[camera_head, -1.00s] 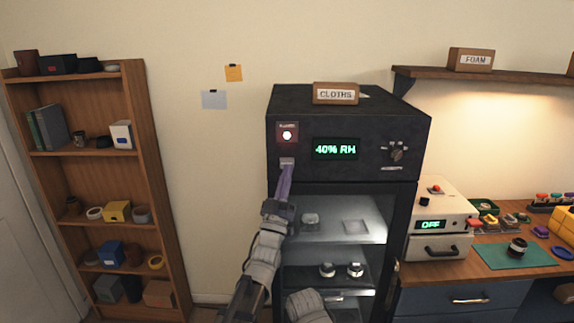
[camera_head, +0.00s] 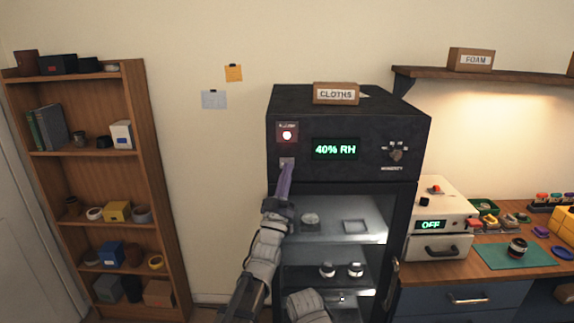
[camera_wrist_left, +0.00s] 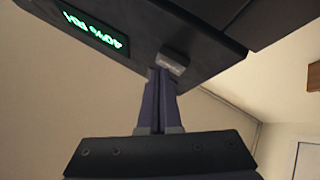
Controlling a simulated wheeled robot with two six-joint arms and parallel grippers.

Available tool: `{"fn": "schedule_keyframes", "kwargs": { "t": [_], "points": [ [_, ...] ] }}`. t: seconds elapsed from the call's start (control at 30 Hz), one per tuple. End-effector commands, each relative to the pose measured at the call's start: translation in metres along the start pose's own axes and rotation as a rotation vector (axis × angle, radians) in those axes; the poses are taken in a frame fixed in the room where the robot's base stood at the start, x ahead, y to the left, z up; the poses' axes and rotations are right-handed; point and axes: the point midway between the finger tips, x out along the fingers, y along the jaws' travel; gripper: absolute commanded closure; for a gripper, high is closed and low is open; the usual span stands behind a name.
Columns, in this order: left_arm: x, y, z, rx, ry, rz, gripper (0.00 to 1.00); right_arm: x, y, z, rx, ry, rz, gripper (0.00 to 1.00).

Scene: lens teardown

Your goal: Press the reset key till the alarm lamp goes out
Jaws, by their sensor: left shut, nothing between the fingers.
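The alarm lamp (camera_head: 287,135) glows white on a red plate at the upper left of the dark cabinet front (camera_head: 360,172). The small grey reset key (camera_head: 287,161) sits just below it. It also shows in the left wrist view (camera_wrist_left: 174,62) as a pale block on the panel. My left gripper (camera_head: 286,168) is shut and empty, its purple fingers pointing up at the key. In the left wrist view the fingertips (camera_wrist_left: 161,72) are at the key's edge, overlapping it; I cannot tell whether they touch or press it. My right gripper is not in view.
The cabinet display (camera_head: 335,149) reads 40% RH, with a knob (camera_head: 396,154) to its right. Lit shelves with small parts lie below. A box labelled CLOTHS (camera_head: 335,93) stands on top. A bookcase (camera_head: 160,190) is at left, a workbench (camera_head: 500,258) at right.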

Motion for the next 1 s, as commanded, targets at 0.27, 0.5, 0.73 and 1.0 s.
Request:
{"fn": "schedule_keyframes", "kwargs": {
  "t": [0.27, 0.5, 0.73, 1.0],
  "points": [
    [-0.0001, 0.0000, 0.0000, 0.000, 0.000, 0.000, 1.00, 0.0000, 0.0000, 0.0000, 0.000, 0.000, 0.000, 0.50],
    [0.0012, -0.0008, 0.0009, 0.000, 0.000, 0.000, 1.00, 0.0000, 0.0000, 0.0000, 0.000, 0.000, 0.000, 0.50],
    [0.0031, -0.0022, 0.0023, 0.000, 0.000, 0.000, 1.00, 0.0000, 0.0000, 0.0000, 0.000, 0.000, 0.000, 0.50],
    [0.0053, -0.0038, 0.0038, 0.000, 0.000, 0.000, 1.00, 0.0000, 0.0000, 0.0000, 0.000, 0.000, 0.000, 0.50]
  ]
}}
